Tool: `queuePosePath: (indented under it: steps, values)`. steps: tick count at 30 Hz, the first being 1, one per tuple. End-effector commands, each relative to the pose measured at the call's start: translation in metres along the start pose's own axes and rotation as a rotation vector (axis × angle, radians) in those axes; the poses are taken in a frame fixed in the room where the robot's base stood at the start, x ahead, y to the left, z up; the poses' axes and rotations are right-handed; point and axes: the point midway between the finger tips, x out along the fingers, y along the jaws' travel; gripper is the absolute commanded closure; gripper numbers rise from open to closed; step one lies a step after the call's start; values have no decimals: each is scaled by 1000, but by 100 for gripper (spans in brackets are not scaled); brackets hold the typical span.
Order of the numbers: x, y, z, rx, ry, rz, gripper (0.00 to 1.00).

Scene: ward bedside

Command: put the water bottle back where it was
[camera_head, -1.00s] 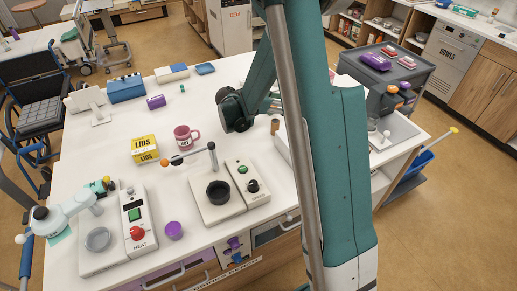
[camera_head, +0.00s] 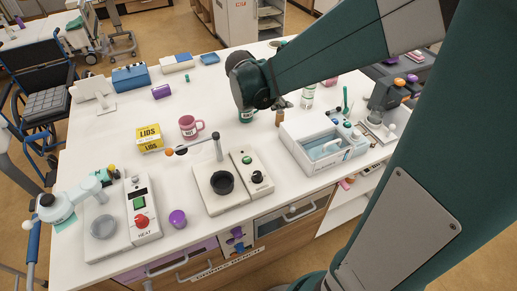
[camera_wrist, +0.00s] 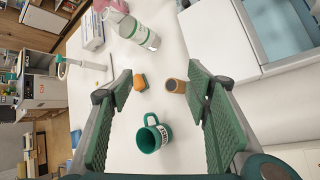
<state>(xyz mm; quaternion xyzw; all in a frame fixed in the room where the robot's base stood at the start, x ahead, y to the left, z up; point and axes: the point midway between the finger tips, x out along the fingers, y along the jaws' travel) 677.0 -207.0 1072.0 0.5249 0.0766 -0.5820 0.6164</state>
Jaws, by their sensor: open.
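The water bottle (camera_head: 308,96) is clear with a green and white label and stands on the white table at the right back. It also shows in the wrist view (camera_wrist: 139,33), beyond my fingertips and to the left, apart from them. My gripper (camera_wrist: 159,72) is open, with its two green ribbed fingers spread wide and nothing held between them. Which spot the bottle stood on before cannot be told from these frames.
A green mug (camera_wrist: 152,136), a brown cylinder (camera_wrist: 176,86) and a small orange object (camera_wrist: 140,81) lie within the span of my fingers in the wrist view. A white machine (camera_head: 325,147) stands in front of the bottle.

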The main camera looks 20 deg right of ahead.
Motion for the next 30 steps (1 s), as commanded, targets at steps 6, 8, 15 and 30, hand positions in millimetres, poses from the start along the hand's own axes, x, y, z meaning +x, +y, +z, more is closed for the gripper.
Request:
queuePosePath:
  steps: [6,8,15,30]
  values:
    - [-34,-22,2,151,91,-18,52]
    - [-43,-28,2,194,115,-24,52]
    - [-79,-55,3,366,211,-61,52]
    - [-148,-117,0,730,393,-180,52]
